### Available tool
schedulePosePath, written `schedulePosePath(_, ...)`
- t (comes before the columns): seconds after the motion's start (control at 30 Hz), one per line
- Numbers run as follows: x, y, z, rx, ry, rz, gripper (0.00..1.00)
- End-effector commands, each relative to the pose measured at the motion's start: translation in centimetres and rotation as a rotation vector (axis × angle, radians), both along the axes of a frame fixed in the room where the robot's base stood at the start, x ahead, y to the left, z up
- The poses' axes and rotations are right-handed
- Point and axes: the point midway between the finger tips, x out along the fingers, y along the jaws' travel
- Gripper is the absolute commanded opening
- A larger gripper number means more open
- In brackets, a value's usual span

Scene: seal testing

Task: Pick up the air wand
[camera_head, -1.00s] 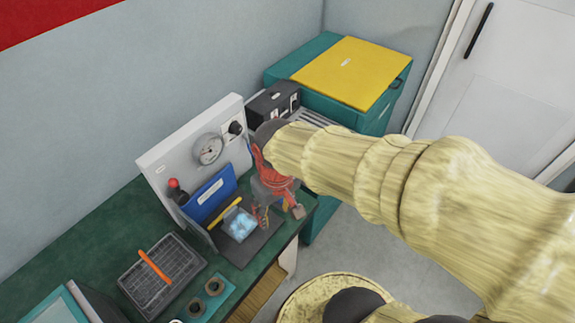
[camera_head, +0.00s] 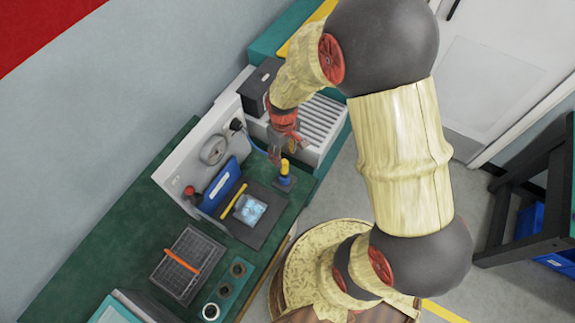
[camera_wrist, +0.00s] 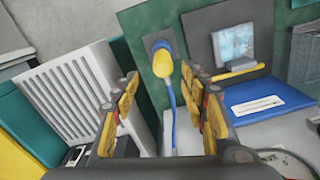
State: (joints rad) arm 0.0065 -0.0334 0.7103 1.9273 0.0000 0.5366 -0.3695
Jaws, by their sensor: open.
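The air wand (camera_head: 285,167) appears as a yellow-topped piece standing in a dark holder at the right end of the green bench. In the wrist view its yellow body (camera_wrist: 162,65) lies ahead, with a blue hose running from it toward me. My gripper (camera_head: 283,152) is just behind and above the wand in the head view. In the wrist view the open fingers (camera_wrist: 160,88) stand either side of the hose line, with the wand beyond their tips. Nothing is held.
A white panel with a gauge (camera_head: 214,150) and a blue folder (camera_head: 221,185) stands left of the wand. A dark mat (camera_head: 262,228) holds a clear tray (camera_head: 249,209) and a yellow marker-like bar (camera_head: 233,202). A white slatted unit (camera_head: 323,122) stands behind at the right.

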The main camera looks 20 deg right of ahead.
Motion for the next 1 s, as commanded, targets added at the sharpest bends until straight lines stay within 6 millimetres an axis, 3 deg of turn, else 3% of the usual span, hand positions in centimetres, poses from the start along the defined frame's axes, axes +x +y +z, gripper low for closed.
schedulePosePath(0.6, -0.6, 0.3, -7.0, 0.001, 0.001, 0.004, 0.44)
schedulePosePath(0.9, -0.6, 0.3, -7.5, 0.0, 0.001, 0.003, 0.44)
schedulePosePath(1.0, -0.6, 0.3, -7.5, 0.0, 0.001, 0.003, 0.39)
